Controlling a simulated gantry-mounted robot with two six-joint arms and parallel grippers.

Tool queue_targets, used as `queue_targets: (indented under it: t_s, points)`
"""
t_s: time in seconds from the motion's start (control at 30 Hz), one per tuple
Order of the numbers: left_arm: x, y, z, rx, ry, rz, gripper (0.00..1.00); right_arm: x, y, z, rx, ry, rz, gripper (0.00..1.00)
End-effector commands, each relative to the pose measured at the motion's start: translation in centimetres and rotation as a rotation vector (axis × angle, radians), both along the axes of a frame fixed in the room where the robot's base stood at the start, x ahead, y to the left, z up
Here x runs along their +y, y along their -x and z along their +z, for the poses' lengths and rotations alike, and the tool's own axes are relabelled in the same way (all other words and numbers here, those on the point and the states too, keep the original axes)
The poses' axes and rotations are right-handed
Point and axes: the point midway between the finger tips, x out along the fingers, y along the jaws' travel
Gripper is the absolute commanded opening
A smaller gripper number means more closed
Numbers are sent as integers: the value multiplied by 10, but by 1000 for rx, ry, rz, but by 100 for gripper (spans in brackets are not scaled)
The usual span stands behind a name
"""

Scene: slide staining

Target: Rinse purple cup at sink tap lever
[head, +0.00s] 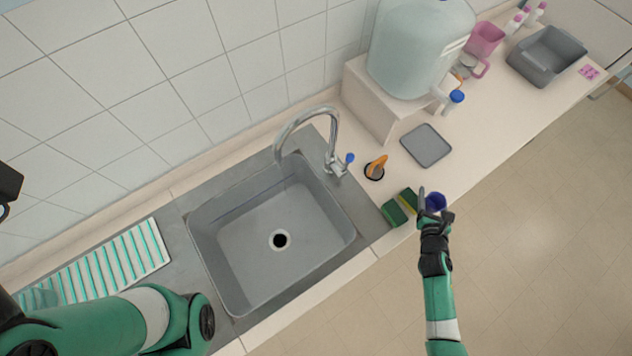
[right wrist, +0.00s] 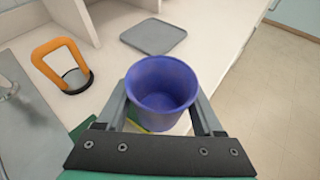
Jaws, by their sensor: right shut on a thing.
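The purple cup (right wrist: 161,88) is upright and empty-looking between the fingers of my right gripper (right wrist: 161,112), which is shut on it. In the head view the cup (head: 436,201) and right gripper (head: 434,208) are at the counter's front edge, right of the sponges. The sink tap (head: 305,125) has a curved chrome spout over the sink (head: 270,235), and its lever has a blue tip (head: 349,158). The cup is to the right of the sink, apart from the tap. My left arm shows at lower left, but its gripper is not clearly visible.
Green sponges (head: 394,213) lie beside the sink's right edge. An orange-handled item (head: 376,168) and a grey tray (head: 426,145) stand behind them. A large water dispenser (head: 420,45), pink jug (head: 486,39) and grey bin (head: 546,56) are farther back. A striped drying mat (head: 105,268) lies left. The sink is empty.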

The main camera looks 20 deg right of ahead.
Motion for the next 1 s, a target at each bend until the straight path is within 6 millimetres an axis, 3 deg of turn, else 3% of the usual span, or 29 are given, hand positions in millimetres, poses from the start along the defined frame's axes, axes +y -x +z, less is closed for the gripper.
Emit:
queue_targets:
  t_s: [1.0]
  points:
    - [0,0,-2,0,0,0,44,10,4,0,0,0,0,13]
